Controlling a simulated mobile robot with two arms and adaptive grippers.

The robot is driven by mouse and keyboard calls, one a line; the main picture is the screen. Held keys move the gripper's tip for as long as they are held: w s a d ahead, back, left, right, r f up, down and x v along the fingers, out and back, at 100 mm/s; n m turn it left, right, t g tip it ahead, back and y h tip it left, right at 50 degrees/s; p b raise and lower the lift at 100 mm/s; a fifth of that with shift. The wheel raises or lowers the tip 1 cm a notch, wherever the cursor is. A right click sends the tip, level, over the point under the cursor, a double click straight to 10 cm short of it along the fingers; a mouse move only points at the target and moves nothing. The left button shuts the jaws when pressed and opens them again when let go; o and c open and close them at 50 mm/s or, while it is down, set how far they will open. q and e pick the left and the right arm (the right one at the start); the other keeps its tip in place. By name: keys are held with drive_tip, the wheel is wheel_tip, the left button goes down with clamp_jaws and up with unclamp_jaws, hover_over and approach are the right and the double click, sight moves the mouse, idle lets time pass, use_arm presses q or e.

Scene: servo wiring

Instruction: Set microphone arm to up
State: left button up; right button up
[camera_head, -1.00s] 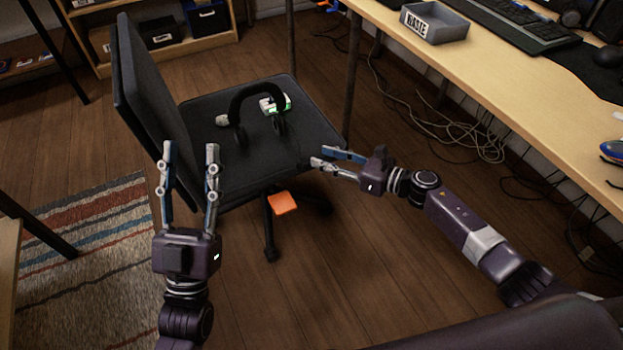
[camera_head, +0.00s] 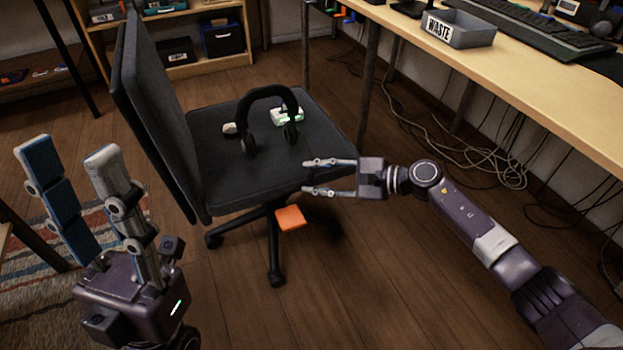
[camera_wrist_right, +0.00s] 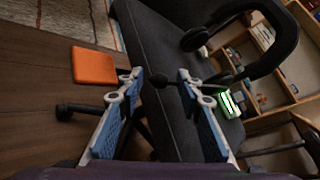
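The black headset (camera_head: 270,97) stands on the chair seat with its headband up and ear cups down. In the right wrist view the headset (camera_wrist_right: 284,48) is at the upper right. A thin dark stalk with a round tip, apparently the microphone arm (camera_wrist_right: 160,81), reaches left from it and shows between my fingertips. My right gripper (camera_head: 307,177) is open and empty at the seat's right front edge, apart from the headset; its fingers fill the lower wrist view (camera_wrist_right: 160,76). My left gripper (camera_head: 69,150) is open and empty at the left, away from the headset.
The dark office chair (camera_head: 215,175) has its backrest on the left. A green-and-white item (camera_head: 287,116) and a small pale item (camera_head: 229,128) lie by the headset. An orange pad (camera_head: 290,217) is below the seat. The desk (camera_head: 560,98) with a waste tray (camera_head: 458,29) is at right.

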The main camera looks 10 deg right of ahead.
drive_tip(key=shift+w+a+f, duration=0.15)
drive_tip(key=shift+w+a, duration=0.05)
drive_tip(key=shift+a, duration=0.25)
drive_tip(key=shift+c, duration=0.3)
clamp_jaws()
drive_tip(key=shift+r, duration=0.2)
